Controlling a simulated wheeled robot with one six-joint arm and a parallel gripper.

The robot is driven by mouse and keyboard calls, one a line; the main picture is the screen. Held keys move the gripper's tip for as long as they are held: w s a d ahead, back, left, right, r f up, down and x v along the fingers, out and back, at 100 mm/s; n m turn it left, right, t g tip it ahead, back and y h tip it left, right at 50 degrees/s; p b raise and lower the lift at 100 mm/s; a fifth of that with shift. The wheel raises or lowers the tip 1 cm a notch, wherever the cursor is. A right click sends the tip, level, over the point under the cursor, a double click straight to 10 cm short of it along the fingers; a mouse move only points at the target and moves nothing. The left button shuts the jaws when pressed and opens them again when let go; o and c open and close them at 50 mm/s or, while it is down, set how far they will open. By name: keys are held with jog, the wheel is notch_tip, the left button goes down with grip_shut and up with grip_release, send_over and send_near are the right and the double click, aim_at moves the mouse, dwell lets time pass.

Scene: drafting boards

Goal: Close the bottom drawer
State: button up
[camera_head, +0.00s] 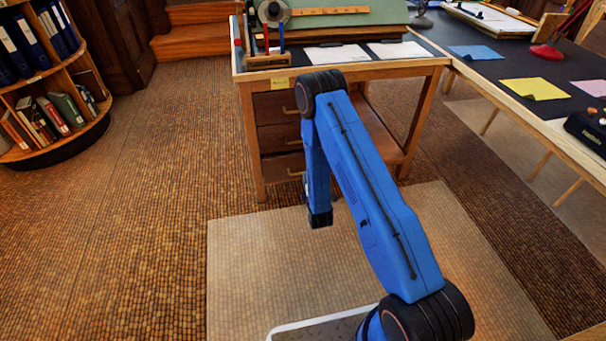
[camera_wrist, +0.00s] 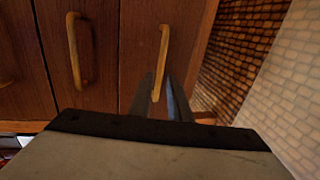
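The bottom drawer (camera_head: 283,167) is the lowest of three dark wood fronts in the desk's left pedestal. In the wrist view the drawers appear turned sideways, and the bottom drawer (camera_wrist: 140,45) is the rightmost large front. Its curved wooden handle (camera_wrist: 163,50) lies just ahead of my gripper (camera_wrist: 162,90). The two dark fingers show on either side of the handle's lower end; I cannot tell whether they touch it or how far apart the tips are. How far the drawer stands out is unclear. In the head view my blue arm hides the fingers.
The middle drawer (camera_head: 279,137) and top drawer (camera_head: 272,106) are above, with similar handles. The desk's right leg (camera_head: 422,115) stands beyond the arm. A round bookshelf (camera_head: 60,140) is far left. The carpeted floor (camera_head: 160,170) between them is clear.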

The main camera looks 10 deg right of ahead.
jog(key=shift+x, duration=3)
grip_shut()
